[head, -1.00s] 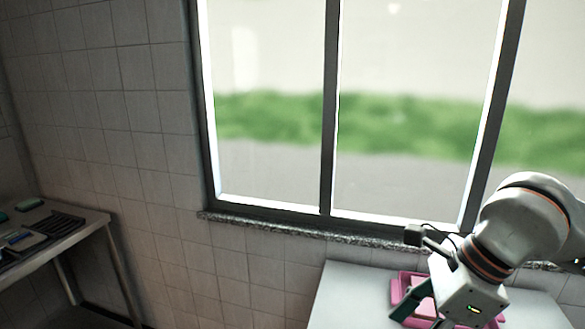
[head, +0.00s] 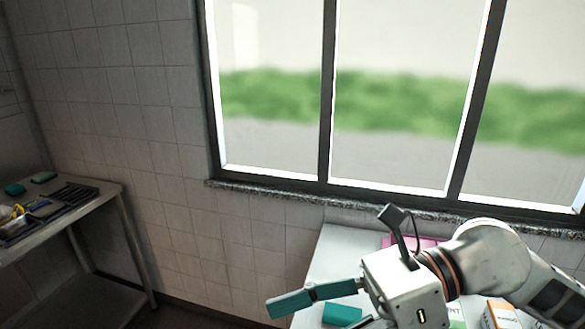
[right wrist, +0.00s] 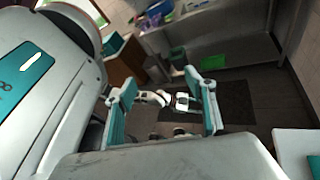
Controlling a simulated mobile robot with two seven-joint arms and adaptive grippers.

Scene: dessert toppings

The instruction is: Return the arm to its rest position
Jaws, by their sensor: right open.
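My right arm reaches in from the right in the head view, over the white table (head: 330,250). Its gripper (head: 296,300) points left, with one teal finger clearly visible near the table's left edge. In the right wrist view the two teal fingers of the gripper (right wrist: 163,92) stand wide apart with nothing between them. The gripper is open and empty.
A pink tray (head: 428,241) is partly hidden behind my right arm. An orange-and-white box (head: 501,315) stands at the bottom right. A side table (head: 95,205) at left holds a dark rack (head: 72,193) and small items. Window and tiled wall stand behind.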

